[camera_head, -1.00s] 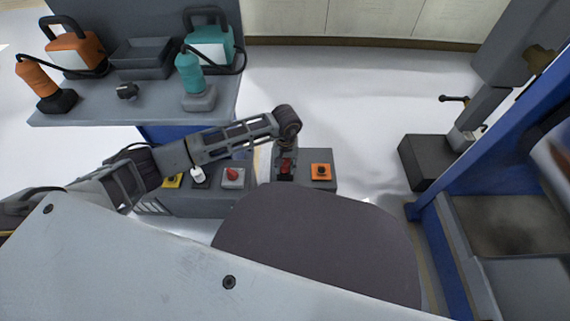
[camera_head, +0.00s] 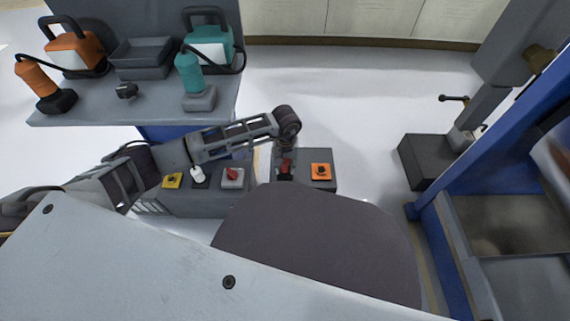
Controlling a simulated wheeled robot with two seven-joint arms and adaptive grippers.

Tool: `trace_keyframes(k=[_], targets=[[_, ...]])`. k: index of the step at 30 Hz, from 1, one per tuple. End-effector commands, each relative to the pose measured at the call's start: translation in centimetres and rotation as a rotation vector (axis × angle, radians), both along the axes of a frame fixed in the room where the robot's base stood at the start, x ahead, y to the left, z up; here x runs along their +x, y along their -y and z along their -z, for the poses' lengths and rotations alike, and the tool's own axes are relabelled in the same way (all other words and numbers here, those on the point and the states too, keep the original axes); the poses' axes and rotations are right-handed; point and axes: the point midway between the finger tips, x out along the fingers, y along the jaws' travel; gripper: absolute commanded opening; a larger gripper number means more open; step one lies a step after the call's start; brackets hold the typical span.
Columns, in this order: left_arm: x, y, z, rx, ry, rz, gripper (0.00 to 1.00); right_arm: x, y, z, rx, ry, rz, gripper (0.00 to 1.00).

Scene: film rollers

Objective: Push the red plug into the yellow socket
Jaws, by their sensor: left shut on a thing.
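My left arm reaches in from the left over a dark box, and its left gripper (camera_head: 286,164) points down near the box's right half. It is shut on a red plug (camera_head: 286,166), which shows small between the fingers over a dark patch; I cannot tell whether the plug touches the surface below. The yellow socket (camera_head: 173,181) with a dark centre is at the left end of the box, beside my forearm. My right gripper is not in view.
A white piece (camera_head: 198,175) and a red piece on a pale plate (camera_head: 233,176) sit between the yellow socket and my gripper. An orange socket (camera_head: 321,171) is right of it. A grey table (camera_head: 85,112) with orange and teal devices stands behind left; a blue frame (camera_head: 462,155) stands right.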

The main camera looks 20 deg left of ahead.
Motion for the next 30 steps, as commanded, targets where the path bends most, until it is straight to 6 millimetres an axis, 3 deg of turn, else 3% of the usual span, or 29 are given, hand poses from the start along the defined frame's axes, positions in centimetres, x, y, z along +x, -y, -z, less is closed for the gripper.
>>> trace_keyframes(k=[20, 21, 26, 30], targets=[[0.05, 0.02, 0.77, -0.001, 0.001, 0.0, 0.0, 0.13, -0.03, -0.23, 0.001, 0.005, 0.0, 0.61], [0.05, 0.03, 0.77, -0.001, 0.001, 0.0, 0.37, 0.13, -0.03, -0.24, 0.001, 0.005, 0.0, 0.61], [0.04, 0.03, 0.77, -0.001, 0.001, 0.0, 0.57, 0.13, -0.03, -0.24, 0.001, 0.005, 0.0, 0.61], [0.03, 0.02, 0.79, -0.001, 0.0, 0.0, 0.6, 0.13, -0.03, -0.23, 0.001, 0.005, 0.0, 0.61]])
